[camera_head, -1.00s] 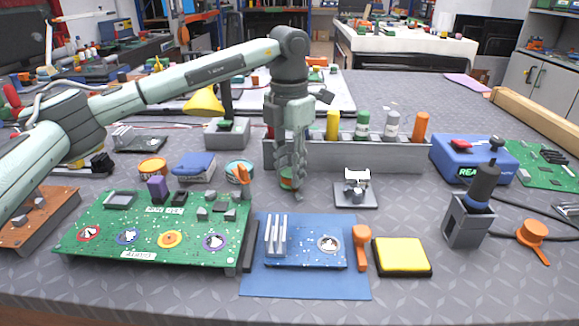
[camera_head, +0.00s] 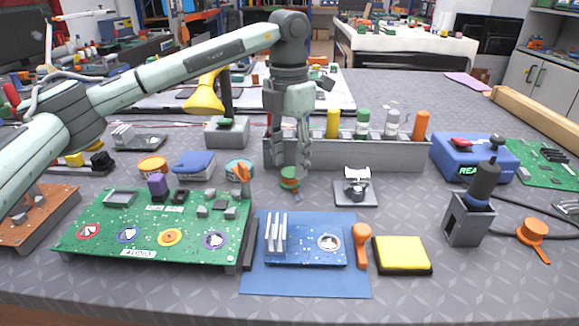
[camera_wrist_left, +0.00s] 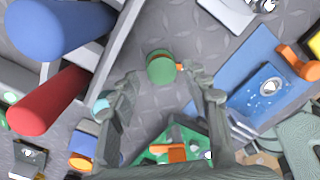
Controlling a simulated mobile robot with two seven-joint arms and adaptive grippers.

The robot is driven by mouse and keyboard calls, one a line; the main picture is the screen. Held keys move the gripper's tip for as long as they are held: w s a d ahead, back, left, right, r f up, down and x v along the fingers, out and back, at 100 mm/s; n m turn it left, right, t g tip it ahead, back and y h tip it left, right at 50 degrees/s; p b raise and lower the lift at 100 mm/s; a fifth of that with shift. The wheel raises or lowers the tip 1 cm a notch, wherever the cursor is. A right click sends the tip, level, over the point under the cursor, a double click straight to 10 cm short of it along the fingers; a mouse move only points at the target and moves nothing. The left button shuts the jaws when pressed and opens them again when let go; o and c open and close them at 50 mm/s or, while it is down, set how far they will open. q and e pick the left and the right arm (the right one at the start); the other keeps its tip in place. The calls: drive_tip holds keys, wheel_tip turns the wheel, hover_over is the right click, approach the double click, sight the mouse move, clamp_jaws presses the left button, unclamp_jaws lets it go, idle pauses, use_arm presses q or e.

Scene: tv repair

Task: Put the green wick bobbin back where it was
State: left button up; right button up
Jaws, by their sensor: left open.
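The green wick bobbin (camera_head: 289,180) stands on the grey table mat in front of the long grey rack, to the right of the teal-topped tin. In the left wrist view the bobbin (camera_wrist_left: 161,68) shows as a green disc with a bit of orange at its edge. My left gripper (camera_head: 291,165) is just above the bobbin, pointing down, with its fingers apart. In the left wrist view the open gripper (camera_wrist_left: 164,84) has a finger to either side of the bobbin, and nothing is held. My right gripper is not in view.
The grey rack (camera_head: 350,155) with several coloured bottles stands close behind. The green circuit board (camera_head: 130,240) and blue mat (camera_head: 305,285) lie in front. A small grey stand (camera_head: 356,192) is to the right, and the teal-topped tin (camera_head: 239,168) to the left.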

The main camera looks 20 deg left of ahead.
sight(289, 171)
use_arm(q)
wheel_tip(289, 171, up, 10)
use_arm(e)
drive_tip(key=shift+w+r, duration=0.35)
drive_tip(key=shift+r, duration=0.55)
